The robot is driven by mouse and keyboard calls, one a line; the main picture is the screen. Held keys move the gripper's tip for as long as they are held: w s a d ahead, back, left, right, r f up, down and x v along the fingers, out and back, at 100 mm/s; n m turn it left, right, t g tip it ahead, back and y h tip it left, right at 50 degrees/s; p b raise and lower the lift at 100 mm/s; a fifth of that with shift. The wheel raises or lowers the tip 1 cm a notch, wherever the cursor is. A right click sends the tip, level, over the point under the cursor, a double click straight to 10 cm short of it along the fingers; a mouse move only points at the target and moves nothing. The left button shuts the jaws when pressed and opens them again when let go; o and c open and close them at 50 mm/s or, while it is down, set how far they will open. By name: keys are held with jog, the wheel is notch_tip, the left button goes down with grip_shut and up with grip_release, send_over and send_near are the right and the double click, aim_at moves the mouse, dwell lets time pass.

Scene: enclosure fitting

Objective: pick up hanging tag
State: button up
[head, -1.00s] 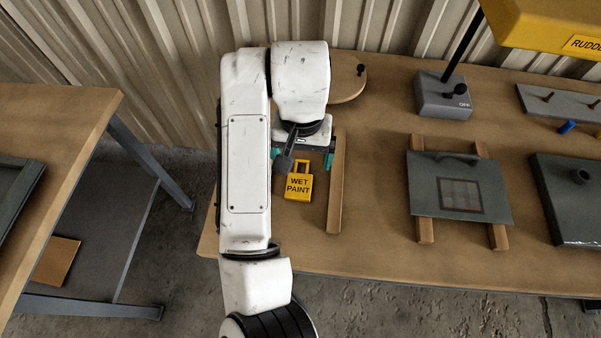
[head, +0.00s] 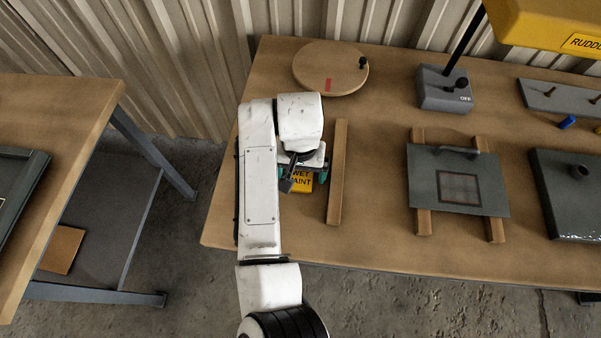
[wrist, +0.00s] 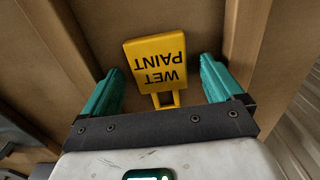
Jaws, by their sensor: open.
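The hanging tag is a yellow plate with "WET PAINT" in black and a loop handle. In the wrist view the tag (wrist: 158,62) lies on the wooden bench with its loop toward my gripper, between and beyond the fingers. In the head view the tag (head: 301,181) is partly hidden under my gripper (head: 302,173). My gripper (wrist: 162,92) is open, one teal finger on each side of the tag's lower part and loop. I see a gap on both sides and no contact. The height of the fingers over the bench is hard to tell.
A wooden strip (head: 338,172) lies just right of my gripper. A round wooden disc (head: 322,76) with a black knob is behind. To the right are a grey switch box (head: 445,92) and a grey panel (head: 455,189) on two wooden strips.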

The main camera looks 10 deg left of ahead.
aim_at(299, 176)
jog(key=c, duration=1.1)
jog(key=shift+c, duration=0.2)
jog(key=shift+r, duration=0.45)
notch_tip(299, 176, up, 2)
jog(key=shift+s+a+r+b, duration=0.15)
jog(key=shift+r+b, duration=0.1)
jog(key=shift+b, duration=0.4)
jog(key=s+a+r+p, duration=0.1)
jog(key=s+a+r, duration=0.3)
jog(key=s+r, duration=0.5)
jog(key=s, duration=0.4)
jog(key=shift+r, duration=0.3)
